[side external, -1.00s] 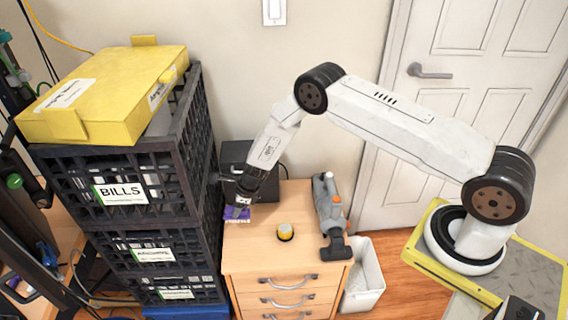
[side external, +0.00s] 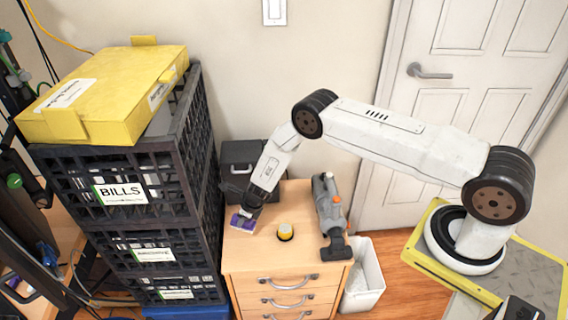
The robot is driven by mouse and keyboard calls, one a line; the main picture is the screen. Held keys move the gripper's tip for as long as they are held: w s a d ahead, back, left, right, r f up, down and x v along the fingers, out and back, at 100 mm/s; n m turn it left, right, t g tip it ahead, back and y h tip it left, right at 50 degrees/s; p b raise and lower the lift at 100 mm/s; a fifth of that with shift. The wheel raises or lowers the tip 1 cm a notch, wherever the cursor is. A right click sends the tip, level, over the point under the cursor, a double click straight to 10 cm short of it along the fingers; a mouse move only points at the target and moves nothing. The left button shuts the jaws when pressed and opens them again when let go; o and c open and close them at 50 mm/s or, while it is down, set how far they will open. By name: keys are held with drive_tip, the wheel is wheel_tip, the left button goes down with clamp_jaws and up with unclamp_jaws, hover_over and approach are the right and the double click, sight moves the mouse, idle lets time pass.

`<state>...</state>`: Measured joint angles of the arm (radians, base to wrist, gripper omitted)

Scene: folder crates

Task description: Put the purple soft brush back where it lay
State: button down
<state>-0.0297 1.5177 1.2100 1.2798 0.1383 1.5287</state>
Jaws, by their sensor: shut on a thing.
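The purple soft brush (side external: 243,222) is at the left part of the wooden drawer cabinet's top (side external: 262,256). My gripper (side external: 247,210) points down over the brush and is shut on it. The jaws and my wrist hide part of the brush. I cannot tell whether its underside touches the wood or is a little above it.
A grey handheld vacuum (side external: 330,215) lies further right. A black box (side external: 238,165) is behind. Stacked black crates (side external: 180,200) rise close on the left. The cabinet top's front is clear.

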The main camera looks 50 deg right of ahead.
sight(246, 225)
drive_tip(key=shift+f, duration=1.1)
drive_tip(key=shift+f, duration=1.8)
drive_tip(key=shift+c, duration=1.6)
unclamp_jaws()
drive_tip(key=shift+f, duration=0.15)
drive_tip(key=shift+r, duration=0.45)
drive_tip(key=shift+s+d+r, duration=0.1)
drive_tip(key=shift+s+r, duration=0.15)
drive_tip(key=shift+r, duration=0.25)
drive_tip(key=v, duration=1)
